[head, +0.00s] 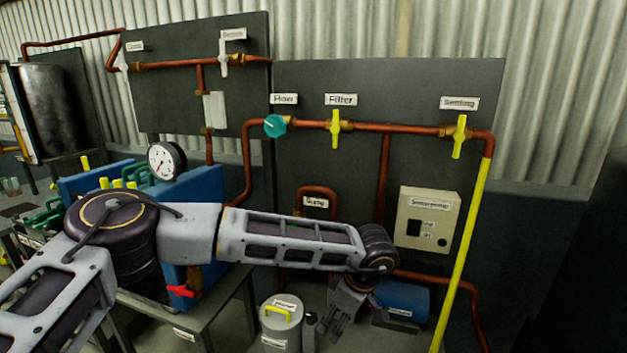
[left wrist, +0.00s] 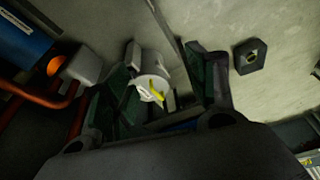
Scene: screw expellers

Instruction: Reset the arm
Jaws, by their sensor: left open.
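My left arm (head: 290,240) comes in from the left in the head view and stretches across the picture, in front of the grey panels. Its gripper (head: 335,322) hangs down at the lower middle, just right of a grey canister with a yellow handle (head: 280,322). In the left wrist view the gripper's fingers (left wrist: 160,85) are spread apart with nothing held. The canister (left wrist: 150,85) shows beyond and between them. My right gripper is in neither view.
A blue cylinder (head: 402,301) lies right of the gripper. Copper pipes with a teal valve (head: 275,126) and yellow valves (head: 336,128) run along the panel. A pressure gauge (head: 166,161) and a blue box (head: 190,205) stand behind my arm. A yellow pipe (head: 462,255) rises at the right.

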